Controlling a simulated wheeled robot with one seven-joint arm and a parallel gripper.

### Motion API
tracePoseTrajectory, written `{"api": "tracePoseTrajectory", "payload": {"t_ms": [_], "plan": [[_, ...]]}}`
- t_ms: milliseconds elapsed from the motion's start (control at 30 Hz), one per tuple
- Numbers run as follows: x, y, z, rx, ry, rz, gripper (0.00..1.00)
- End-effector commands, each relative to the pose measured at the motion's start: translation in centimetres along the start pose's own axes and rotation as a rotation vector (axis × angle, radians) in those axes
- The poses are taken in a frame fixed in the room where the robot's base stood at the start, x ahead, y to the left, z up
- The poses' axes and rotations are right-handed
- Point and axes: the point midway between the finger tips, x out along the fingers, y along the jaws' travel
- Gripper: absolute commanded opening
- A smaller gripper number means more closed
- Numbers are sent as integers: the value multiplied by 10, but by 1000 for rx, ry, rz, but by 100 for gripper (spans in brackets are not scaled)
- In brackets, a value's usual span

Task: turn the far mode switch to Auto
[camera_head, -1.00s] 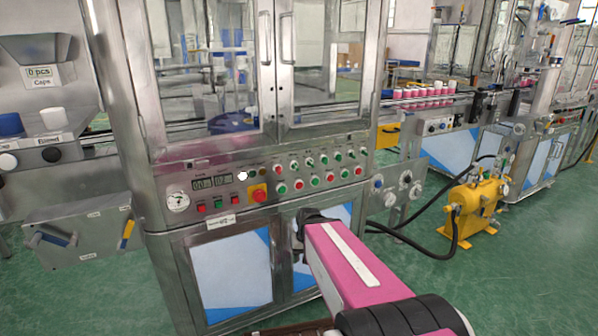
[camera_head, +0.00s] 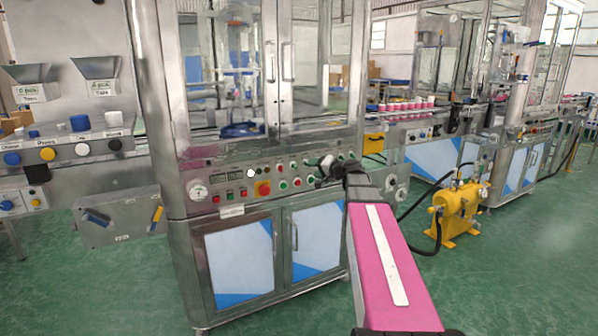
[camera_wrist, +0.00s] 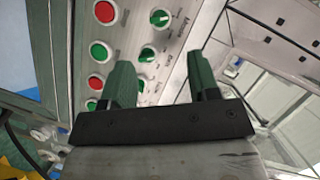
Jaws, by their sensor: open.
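The control panel (camera_head: 235,180) of the steel machine carries rows of red and green controls. In the wrist view, green rotary switches (camera_wrist: 147,53) with white pointer marks and small labels stand in a line beside red buttons (camera_wrist: 98,52). My gripper (camera_head: 326,167) is at the right part of the panel and hides some controls there. In the wrist view, my gripper (camera_wrist: 160,70) is open and empty, its dark green fingers apart, with a switch (camera_wrist: 140,85) partly beside the left finger.
Glass doors (camera_head: 300,60) rise above the panel and cabinet doors (camera_head: 240,260) lie below. A yellow pump (camera_head: 458,212) with a black hose stands on the floor to the right. A grey box (camera_head: 120,215) juts out at left. Green floor is open in front.

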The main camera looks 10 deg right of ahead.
Motion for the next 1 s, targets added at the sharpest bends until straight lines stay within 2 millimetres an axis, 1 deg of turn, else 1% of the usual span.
{"api": "tracePoseTrajectory", "payload": {"t_ms": [167,400,600,767,1000], "plan": [[26,1,-1,0,-2,0,55],[70,1,0,0,-4,1,55],[94,1,1,0,-4,2,55],[102,1,1,0,-3,2,55],[103,1,2,0,-2,2,55]]}}
